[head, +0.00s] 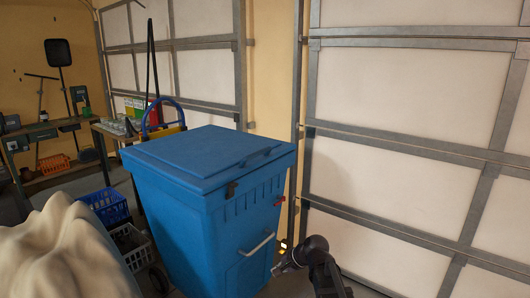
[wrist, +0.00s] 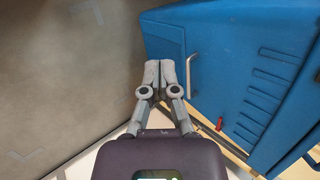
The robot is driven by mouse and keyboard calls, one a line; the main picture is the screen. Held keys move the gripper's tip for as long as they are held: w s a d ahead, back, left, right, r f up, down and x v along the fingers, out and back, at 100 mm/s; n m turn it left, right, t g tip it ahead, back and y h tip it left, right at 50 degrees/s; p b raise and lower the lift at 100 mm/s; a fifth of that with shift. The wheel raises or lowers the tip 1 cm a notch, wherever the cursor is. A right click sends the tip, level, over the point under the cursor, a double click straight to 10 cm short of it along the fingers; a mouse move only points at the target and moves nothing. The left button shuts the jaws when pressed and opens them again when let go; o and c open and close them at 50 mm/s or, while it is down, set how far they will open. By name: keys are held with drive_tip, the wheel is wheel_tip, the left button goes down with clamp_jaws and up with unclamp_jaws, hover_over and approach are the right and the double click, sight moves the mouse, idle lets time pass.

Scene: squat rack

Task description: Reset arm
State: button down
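My arm (head: 320,262) shows at the bottom of the head view, just right of a large blue bin. My gripper (wrist: 160,72) points up the wrist view, with its two grey fingers together and nothing visible between them.
A panelled garage door (head: 400,110) stands behind and right of the bin. A pale draped object (head: 60,250), a blue crate (head: 107,207) and a white basket (head: 132,245) are on the left. A workbench (head: 60,175) is farther back. Bare floor (wrist: 60,80) lies left of the gripper.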

drive_tip(key=s+d+f+n+g+h, duration=0.2)
drive_tip(key=s+d+n+h, duration=0.2)
drive_tip(key=s+d, duration=0.35)
drive_tip(key=s+d+f+n+g+h, duration=0.2)
drive_tip(key=s+d+n+h, duration=0.15)
drive_tip(key=s+d, duration=0.4)
wheel_tip(320, 180, up, 13)
drive_tip(key=a+p, duration=0.2)
drive_tip(key=p, duration=1.1)
drive_tip(key=shift+s+f+n, duration=0.15)
drive_tip(key=shift+s+n, duration=0.2)
drive_tip(key=shift+s, duration=0.1)
drive_tip(key=shift+w, duration=0.15)
